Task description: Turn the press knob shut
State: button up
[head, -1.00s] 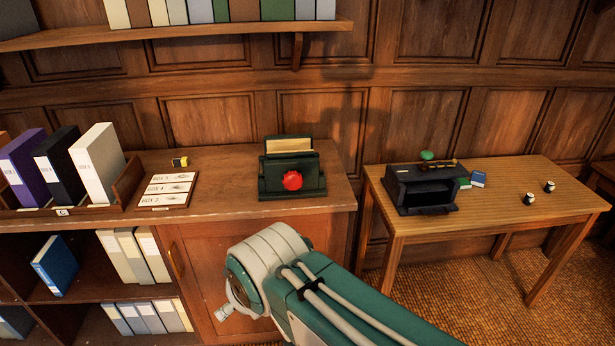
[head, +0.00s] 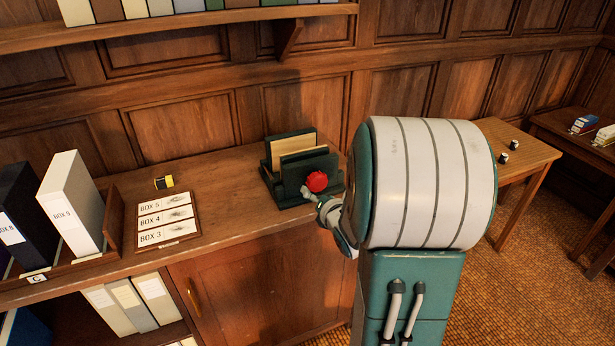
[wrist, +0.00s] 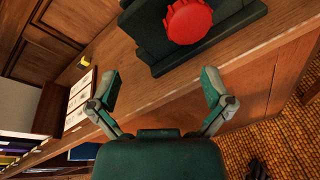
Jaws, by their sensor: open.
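The red press knob (head: 317,181) is a round, ridged disc on the front of the dark green press (head: 311,163) on the cabinet top. In the wrist view the knob (wrist: 189,20) is near the top edge, slightly cut off, with the green press body (wrist: 152,50) behind it. My gripper (wrist: 160,88) is open and empty, its two fingertips spread apart below the knob in that view. In the head view my gripper (head: 318,196) is just in front of the press, partly hidden behind my arm. I cannot tell whether it touches the press.
A label board (head: 166,221) and a small yellow-and-black item (head: 163,182) lie left of the press. White and black binders (head: 70,203) stand further left. A wooden side table (head: 530,156) with two small jars is to the right, partly hidden by my arm.

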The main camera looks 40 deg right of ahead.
aim_at(320, 184)
jog(key=s+d+f+n+t, duration=0.3)
jog(key=n, duration=0.4)
jog(key=x, duration=1)
jog(key=shift+d+f, duration=0.2)
jog(key=shift+w, duration=0.55)
jog(key=shift+d, duration=0.1)
jog(key=c, duration=0.9)
